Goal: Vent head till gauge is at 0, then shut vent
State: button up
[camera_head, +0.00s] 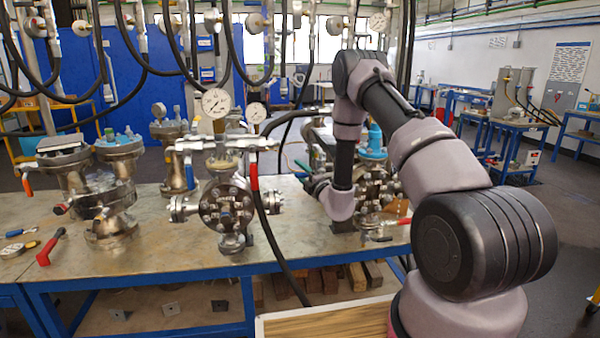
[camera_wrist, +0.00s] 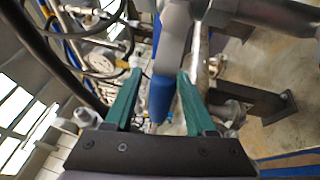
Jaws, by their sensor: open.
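My gripper (camera_wrist: 160,84) is open, with its two green fingers on either side of a blue-sleeved lever handle (camera_wrist: 162,98) on a grey metal part. A gap shows beside the handle; I cannot tell if either finger touches it. In the head view my gripper (camera_head: 317,187) is at the left of the right-hand flanged vessel (camera_head: 374,188), partly hidden by my arm. A large white dial gauge (camera_head: 216,103) stands above the middle flanged vessel (camera_head: 226,206), with a smaller gauge (camera_head: 256,113) behind. Their readings are too small to tell. A red-handled lever (camera_head: 254,172) hangs near the middle vessel.
The vessels stand on a metal-topped bench (camera_head: 165,240) with a blue frame. Another vessel (camera_head: 105,190) stands at left, near a loose red-handled tool (camera_head: 50,246). Black hoses (camera_head: 265,225) hang over and across the bench. The bench's front strip is mostly clear.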

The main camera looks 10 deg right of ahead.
grip_shut()
dwell(1.4)
